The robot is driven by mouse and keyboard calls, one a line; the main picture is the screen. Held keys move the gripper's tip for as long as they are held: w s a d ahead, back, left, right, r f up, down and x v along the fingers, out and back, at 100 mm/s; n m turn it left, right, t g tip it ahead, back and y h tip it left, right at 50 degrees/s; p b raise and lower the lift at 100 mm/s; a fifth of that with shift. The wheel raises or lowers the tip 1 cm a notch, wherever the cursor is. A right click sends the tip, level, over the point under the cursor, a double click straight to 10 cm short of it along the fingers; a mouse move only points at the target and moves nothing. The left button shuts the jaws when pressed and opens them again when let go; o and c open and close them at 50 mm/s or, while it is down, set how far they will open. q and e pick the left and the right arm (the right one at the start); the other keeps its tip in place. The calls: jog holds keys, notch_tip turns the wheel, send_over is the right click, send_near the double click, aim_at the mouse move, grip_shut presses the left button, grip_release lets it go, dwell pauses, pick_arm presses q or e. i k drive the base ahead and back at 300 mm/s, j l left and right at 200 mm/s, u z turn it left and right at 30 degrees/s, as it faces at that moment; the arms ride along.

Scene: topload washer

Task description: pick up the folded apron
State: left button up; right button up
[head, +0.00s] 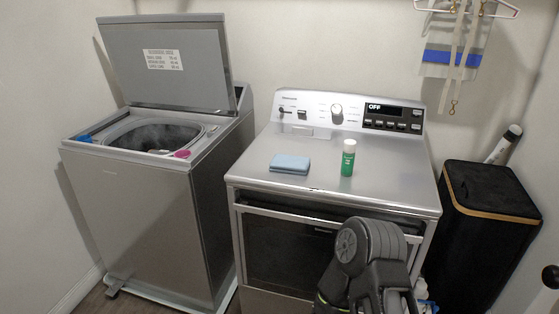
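The folded apron appears to be the light blue folded cloth (290,164) lying flat on the left part of the dryer's top (240,172). Nothing touches it. One of my arms, a dark grey one, rises in front of the dryer at the bottom, right of the middle. Its upper joint is below the dryer's top edge, well to the right of and nearer than the cloth. I cannot make out fingertips on this arm. My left gripper does not show.
The dryer's control panel (350,112) is behind. An open topload washer (135,205) stands at left, its lid (170,85) raised. A black hamper (490,225) stands at right.

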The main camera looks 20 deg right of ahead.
aim_at(281, 163)
jog(key=i+z, duration=0.1)
jog(key=z, duration=0.35)
jog(key=j+z, duration=0.1)
jog(key=z, duration=0.4)
jog(key=i+j+z, duration=0.1)
jog(key=z, duration=0.35)
jog(key=j+z, duration=0.15)
jog(key=z, duration=0.35)
jog(key=j+z, duration=0.1)
jog(key=z, duration=0.35)
jog(key=j+z, duration=0.25)
jog(key=j, duration=0.3)
jog(key=j+z, duration=0.25)
jog(key=j, duration=0.25)
jog(key=k+j+z, duration=0.25)
jog(key=j, duration=0.7)
